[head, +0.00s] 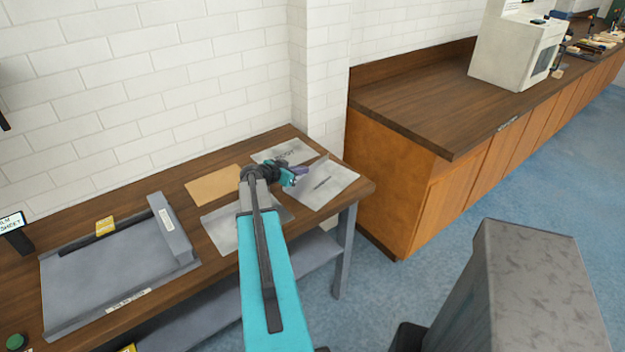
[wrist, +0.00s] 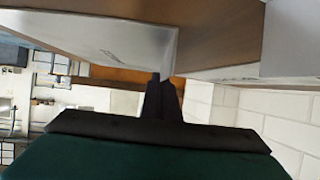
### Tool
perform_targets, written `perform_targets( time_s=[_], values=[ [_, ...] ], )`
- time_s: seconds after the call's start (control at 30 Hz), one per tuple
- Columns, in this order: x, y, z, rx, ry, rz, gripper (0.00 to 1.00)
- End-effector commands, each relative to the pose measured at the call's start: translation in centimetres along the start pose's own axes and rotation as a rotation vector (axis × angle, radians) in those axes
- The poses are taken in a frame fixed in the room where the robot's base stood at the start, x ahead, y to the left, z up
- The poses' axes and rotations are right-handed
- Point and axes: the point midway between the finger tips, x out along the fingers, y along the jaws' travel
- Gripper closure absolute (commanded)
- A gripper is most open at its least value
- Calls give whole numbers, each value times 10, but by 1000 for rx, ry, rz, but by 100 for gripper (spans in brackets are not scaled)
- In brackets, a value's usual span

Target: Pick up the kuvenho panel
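Several thin panels lie on the wooden table; their labels are too small to read, so I cannot tell which is the kuvenho panel. A grey panel with a small label (head: 330,185) lies at the table's right end, with a raised edge along its back. My gripper (head: 298,174) is low over its left side. In the wrist view a pale labelled panel (wrist: 100,38) has a raised edge pointing at my fingertips (wrist: 162,78). The fingers look close together there; whether they hold that edge is unclear.
A white panel (head: 272,152) lies behind, a tan sheet (head: 213,187) to the left, and a grey panel (head: 222,232) partly under my arm. A grey sheet fixture (head: 120,265) fills the table's left. A brown wood counter (head: 425,115) and brick wall (head: 150,95) are close by.

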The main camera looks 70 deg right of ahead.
Motion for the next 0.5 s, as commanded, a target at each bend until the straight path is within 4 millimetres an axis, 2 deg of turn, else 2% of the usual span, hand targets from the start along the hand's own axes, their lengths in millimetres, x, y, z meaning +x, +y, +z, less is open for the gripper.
perform_targets(
  time_s=[0.27, 0.5],
  values=[
    [-2, -1, -4, 1, 1, -2, 100],
    [-9, -1, -18, 2, 3, -3, 100]
  ],
)
